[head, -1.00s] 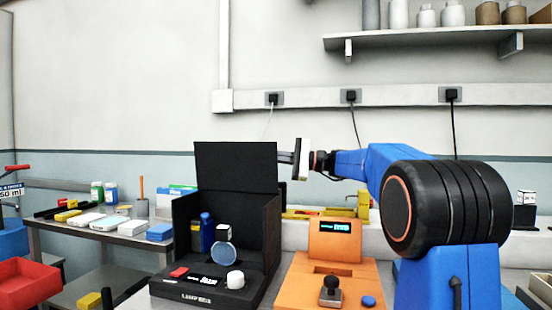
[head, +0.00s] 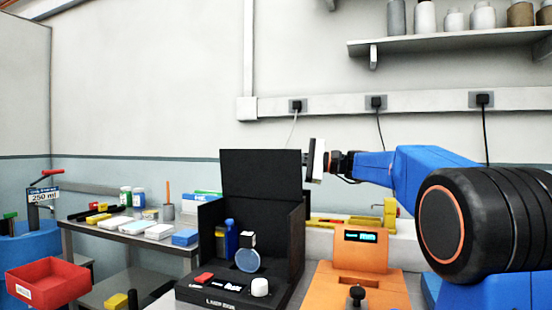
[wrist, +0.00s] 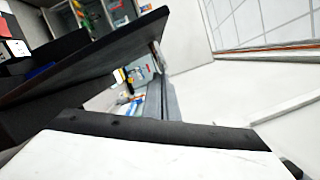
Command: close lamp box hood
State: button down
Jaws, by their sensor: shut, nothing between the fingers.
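The black lamp box (head: 245,278) stands on the bench left of centre in the head view. Its flat black hood (head: 262,174) is raised upright at the back, so the front lies open. A blue bottle, a small white-topped block and a round pale disc show inside. My gripper (head: 314,160) is just right of the hood's upper right edge, with a white end piece facing it; I cannot tell whether they touch. It is shut and empty. In the wrist view the hood (wrist: 90,62) crosses the upper left as a dark slab, beyond the white gripper part (wrist: 140,158).
An orange device (head: 358,255) with a lit display stands right of the lamp box. A side table (head: 130,236) with bottles and small boxes is at left, with a red bin (head: 48,282) before it. A wall shelf (head: 450,44) hangs above my arm.

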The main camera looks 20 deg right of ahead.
jog(key=shift+s+a+r+n, duration=0.3)
jog(key=shift+s+a+n, duration=0.2)
jog(key=shift+s+n, duration=0.25)
jog(key=s+a+f+n+h, duration=0.3)
jog(key=s+a+f+n, duration=0.4)
jog(key=s+n, duration=0.4)
jog(key=shift+s+a+n+g, duration=0.3)
jog(key=shift+s+a+n, duration=0.1)
jog(key=shift+a+n, duration=0.55)
jog(key=shift+d+f, duration=0.1)
jog(key=shift+f, duration=0.1)
